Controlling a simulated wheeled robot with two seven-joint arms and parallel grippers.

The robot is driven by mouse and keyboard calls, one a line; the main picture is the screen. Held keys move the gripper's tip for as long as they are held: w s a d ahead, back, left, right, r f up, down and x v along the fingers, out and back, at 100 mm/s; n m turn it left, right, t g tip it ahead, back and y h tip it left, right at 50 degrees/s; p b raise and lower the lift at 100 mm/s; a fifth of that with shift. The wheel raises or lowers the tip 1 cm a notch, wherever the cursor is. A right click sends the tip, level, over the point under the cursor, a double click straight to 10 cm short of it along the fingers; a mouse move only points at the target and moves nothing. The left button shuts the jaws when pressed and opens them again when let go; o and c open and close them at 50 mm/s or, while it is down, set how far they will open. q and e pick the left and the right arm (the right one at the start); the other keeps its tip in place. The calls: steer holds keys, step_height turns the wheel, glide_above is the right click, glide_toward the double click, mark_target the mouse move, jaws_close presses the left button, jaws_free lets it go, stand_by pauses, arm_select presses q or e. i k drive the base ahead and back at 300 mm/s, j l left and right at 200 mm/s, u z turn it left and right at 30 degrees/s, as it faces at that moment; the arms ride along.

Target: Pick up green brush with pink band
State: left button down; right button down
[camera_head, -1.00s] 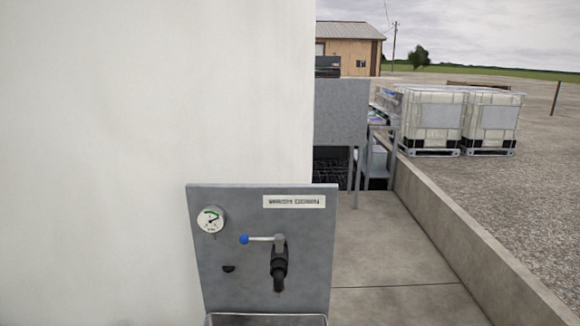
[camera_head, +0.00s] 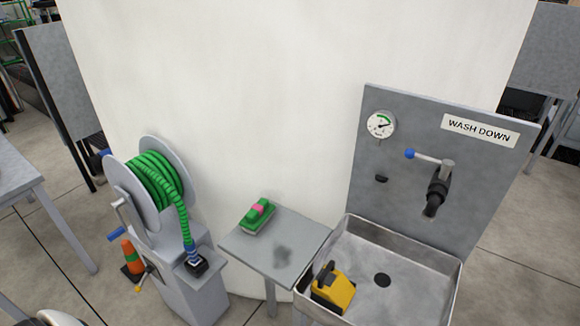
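The green brush with a pink band (camera_head: 257,217) lies near the back left of a small grey side table (camera_head: 307,240). The pink band crosses the middle of its top. Nothing covers the brush. Neither of my grippers shows in the head view. A small white curved shape is cut off at the bottom left corner, and I cannot tell what it is.
Right of the side table is a metal sink (camera_head: 415,270) holding a yellow and black object (camera_head: 333,289). A wash down panel (camera_head: 400,150) with gauge and valve rises behind it. Left stand a green hose reel (camera_head: 152,182) and an orange cone (camera_head: 131,257). A white wall is behind.

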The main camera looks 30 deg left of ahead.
mark_target(262, 211)
steer(key=u, duration=1.2)
